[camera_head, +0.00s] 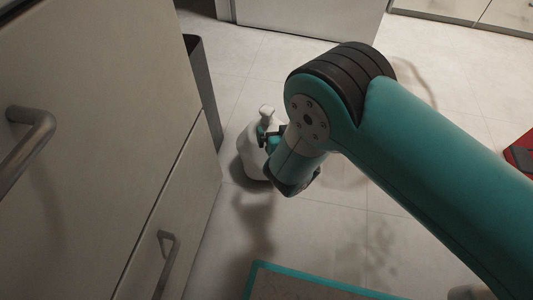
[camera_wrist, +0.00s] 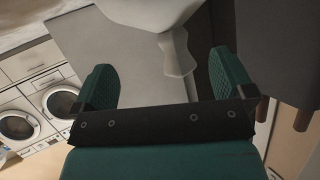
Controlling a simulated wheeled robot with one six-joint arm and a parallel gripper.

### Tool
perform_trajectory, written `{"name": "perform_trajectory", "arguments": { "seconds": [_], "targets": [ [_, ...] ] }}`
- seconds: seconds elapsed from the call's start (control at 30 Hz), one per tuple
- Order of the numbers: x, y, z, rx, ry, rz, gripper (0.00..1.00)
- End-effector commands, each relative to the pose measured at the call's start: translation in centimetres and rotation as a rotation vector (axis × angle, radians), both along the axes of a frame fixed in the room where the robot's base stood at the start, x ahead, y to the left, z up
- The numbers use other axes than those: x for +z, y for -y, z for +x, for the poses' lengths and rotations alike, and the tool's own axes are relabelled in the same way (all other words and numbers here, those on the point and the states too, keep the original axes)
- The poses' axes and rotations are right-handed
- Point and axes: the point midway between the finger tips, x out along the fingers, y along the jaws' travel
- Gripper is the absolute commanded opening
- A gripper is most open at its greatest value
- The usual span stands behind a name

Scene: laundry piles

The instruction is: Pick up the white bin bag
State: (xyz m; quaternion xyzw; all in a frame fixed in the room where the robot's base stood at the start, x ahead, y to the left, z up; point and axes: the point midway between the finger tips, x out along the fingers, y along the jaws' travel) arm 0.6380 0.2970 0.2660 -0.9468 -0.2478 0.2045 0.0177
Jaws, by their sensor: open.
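The white bin bag (camera_head: 251,152) stands on the tiled floor beside the drawer front in the head view, its narrow knotted top (camera_head: 266,112) pointing up. My gripper (camera_head: 268,137) is at the bag's right side near its top, and my arm hides part of the bag. In the wrist view the bag's white body (camera_wrist: 150,12) is at the top edge, and its neck reaches down toward the space between the two teal fingers of my gripper (camera_wrist: 163,80). The fingers are apart. Whether they touch the bag cannot be told.
A cabinet with drawers and handles (camera_head: 165,255) is close on the left. A dark upright bin (camera_head: 203,90) stands behind it. A teal-edged mat (camera_head: 300,285) lies in front, and a red object (camera_head: 521,152) is at the right. Washing machines (camera_wrist: 15,126) show in the wrist view.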

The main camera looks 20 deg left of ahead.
Motion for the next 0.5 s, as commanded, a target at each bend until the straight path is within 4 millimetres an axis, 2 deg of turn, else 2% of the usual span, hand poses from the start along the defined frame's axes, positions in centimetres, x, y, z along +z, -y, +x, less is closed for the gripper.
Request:
{"name": "perform_trajectory", "arguments": {
  "seconds": [0.27, 0.5],
  "targets": [
    [-1.1, -1.2, 1.8, -0.001, 0.001, 0.002, 1.0],
    [-2.5, -2.9, 4.3, -0.001, 0.001, 0.002, 1.0]
  ]
}}
